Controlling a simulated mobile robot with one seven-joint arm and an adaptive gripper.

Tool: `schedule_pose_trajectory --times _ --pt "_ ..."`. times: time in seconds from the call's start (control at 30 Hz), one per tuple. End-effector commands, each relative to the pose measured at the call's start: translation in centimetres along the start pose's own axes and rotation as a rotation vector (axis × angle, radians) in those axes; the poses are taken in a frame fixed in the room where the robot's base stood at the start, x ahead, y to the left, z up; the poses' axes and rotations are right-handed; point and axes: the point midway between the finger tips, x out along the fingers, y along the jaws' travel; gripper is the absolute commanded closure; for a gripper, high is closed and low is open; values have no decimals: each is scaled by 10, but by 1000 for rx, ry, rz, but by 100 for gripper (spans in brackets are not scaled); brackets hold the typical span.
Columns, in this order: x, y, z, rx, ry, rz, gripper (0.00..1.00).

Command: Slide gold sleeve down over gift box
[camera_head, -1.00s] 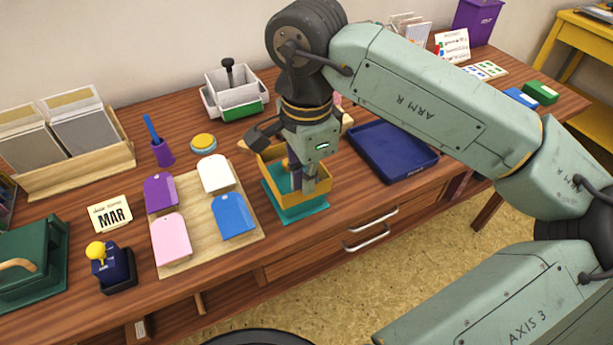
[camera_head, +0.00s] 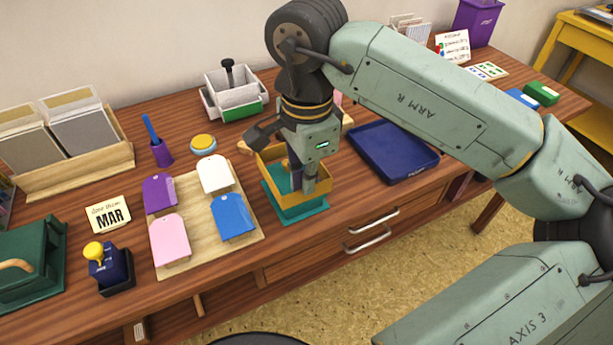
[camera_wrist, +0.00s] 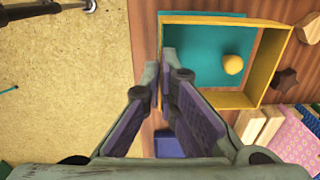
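The gold sleeve (camera_head: 318,186) is an open square frame around the teal gift box (camera_head: 297,212), whose lower teal part shows below the sleeve's front edge. In the wrist view I look down into the sleeve (camera_wrist: 252,100) and see the box's teal top (camera_wrist: 200,70) with a round gold knob, off-centre inside the frame. My gripper (camera_head: 308,188) points down at the sleeve's near right side. In the wrist view its fingers (camera_wrist: 162,75) are close together on either side of one sleeve wall and look shut on it. The fingers hide part of that wall.
A blue tray (camera_head: 392,152) lies close to the right. A wooden board with several coloured tags (camera_head: 234,215) lies close to the left. A white caddy (camera_head: 236,93) stands behind. The table's front edge and drawer are just in front of the box.

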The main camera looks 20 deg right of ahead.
Motion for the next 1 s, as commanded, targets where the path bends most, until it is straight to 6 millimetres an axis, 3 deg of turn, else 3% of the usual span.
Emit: schedule_pose_trajectory --times 1.0 --pt "10 0 0 0 0 0 100"
